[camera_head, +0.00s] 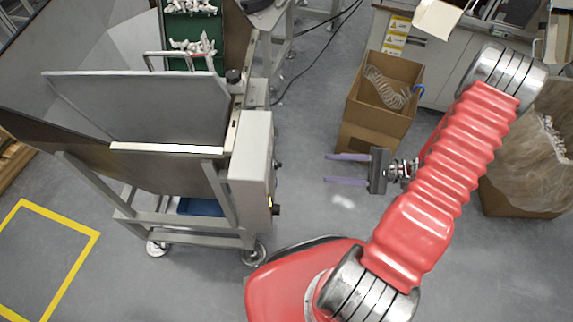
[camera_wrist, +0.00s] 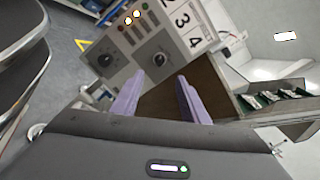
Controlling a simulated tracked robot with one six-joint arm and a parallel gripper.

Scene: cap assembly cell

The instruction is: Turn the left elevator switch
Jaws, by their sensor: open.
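The grey control box (camera_head: 251,165) is on the right side of the wheeled machine in the head view, its panel side facing my gripper. In the wrist view its panel (camera_wrist: 132,50) is tilted and bears two dark rotary switches, a left one (camera_wrist: 104,59) and a right one (camera_wrist: 160,59). Their labels are too small to read. My gripper (camera_head: 330,168) is open and empty, to the right of the box with a clear gap. In the wrist view the purple fingers (camera_wrist: 159,82) point at the panel, below the right switch, not touching it.
Lit buttons (camera_wrist: 131,17) and large number labels (camera_wrist: 187,25) are on the panel. A cardboard box (camera_head: 383,95) with a coiled hose stands behind my gripper. A lined carton (camera_head: 525,165) stands to the right. The floor between the machine and my gripper is clear.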

